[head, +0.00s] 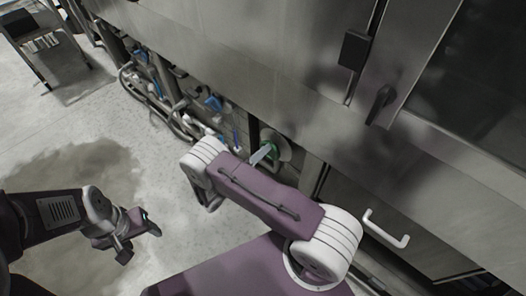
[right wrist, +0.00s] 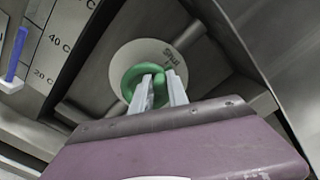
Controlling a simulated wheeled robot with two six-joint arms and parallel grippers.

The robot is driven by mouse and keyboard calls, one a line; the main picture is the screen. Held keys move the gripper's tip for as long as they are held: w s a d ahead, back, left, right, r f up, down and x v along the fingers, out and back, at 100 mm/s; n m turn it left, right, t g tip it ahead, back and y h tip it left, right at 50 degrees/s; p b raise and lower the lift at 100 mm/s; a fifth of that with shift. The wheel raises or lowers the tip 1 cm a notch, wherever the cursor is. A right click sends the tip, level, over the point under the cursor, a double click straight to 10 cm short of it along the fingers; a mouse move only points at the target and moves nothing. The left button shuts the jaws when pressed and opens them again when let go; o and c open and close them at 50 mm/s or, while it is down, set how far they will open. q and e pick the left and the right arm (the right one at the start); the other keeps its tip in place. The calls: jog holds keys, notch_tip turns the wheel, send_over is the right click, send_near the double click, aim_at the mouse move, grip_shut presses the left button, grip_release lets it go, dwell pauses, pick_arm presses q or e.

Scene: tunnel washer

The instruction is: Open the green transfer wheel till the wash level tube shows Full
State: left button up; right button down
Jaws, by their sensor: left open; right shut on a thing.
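The green transfer wheel (right wrist: 146,82) sits in front of a round pale plate (right wrist: 178,57) with small lettering that I cannot read. In the head view the wheel (head: 270,148) is low on the machine front, partly hidden by my right arm. My right gripper (right wrist: 160,88) is shut on the wheel's rim, its two pale fingers reaching it from below in the right wrist view. My left gripper (head: 140,236) is open and empty, over the floor at lower left, away from the machine.
Pipes and hoses (head: 150,88) run along the machine's lower side. A white handle (head: 386,229) projects at right. Floor at left is clear, with a dark patch.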

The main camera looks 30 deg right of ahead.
dwell(0.4)
jog(key=c, duration=1.3)
grip_release()
jog(key=shift+a, duration=0.1)
jog(key=shift+a, duration=0.1)
jog(key=p+v, duration=0.1)
jog(key=v, duration=0.7)
jog(key=shift+s+a, duration=0.2)
jog(key=shift+a, duration=0.15)
